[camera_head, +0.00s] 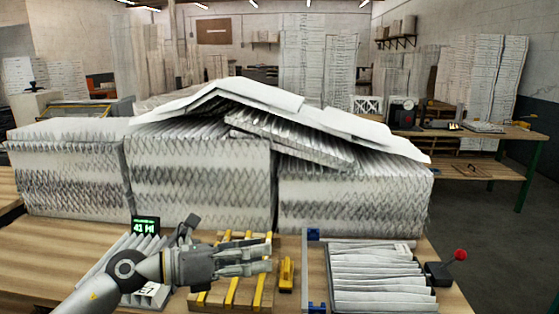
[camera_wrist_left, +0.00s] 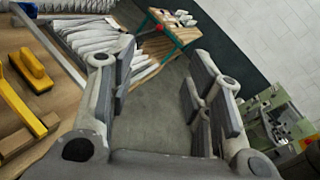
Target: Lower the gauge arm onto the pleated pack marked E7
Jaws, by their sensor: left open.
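A pleated pack (camera_head: 110,262) lies at the left front of the bench, with a white label reading E7 (camera_head: 148,289) at its near edge. My left forearm covers part of this pack. A small gauge display (camera_head: 146,226) with green digits stands at its back edge. A dark jointed piece (camera_head: 190,224) rises just behind my left wrist; I cannot tell whether it is the gauge arm. My left gripper (camera_head: 262,258) is over the yellow-striped wooden rack, right of the E7 pack, pointing right. Its fingers are apart and empty in the left wrist view (camera_wrist_left: 160,95). My right gripper is not in view.
The wooden rack (camera_head: 232,293) has yellow strips, and a yellow-handled tool (camera_head: 286,274) lies beside it. A blue-cornered frame (camera_head: 313,236) borders another pleated pack (camera_head: 375,275). A black box (camera_head: 440,273) carries a red-knobbed lever (camera_head: 460,255). Large pleated stacks (camera_head: 200,180) under bent white sheets (camera_head: 250,95) fill the back.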

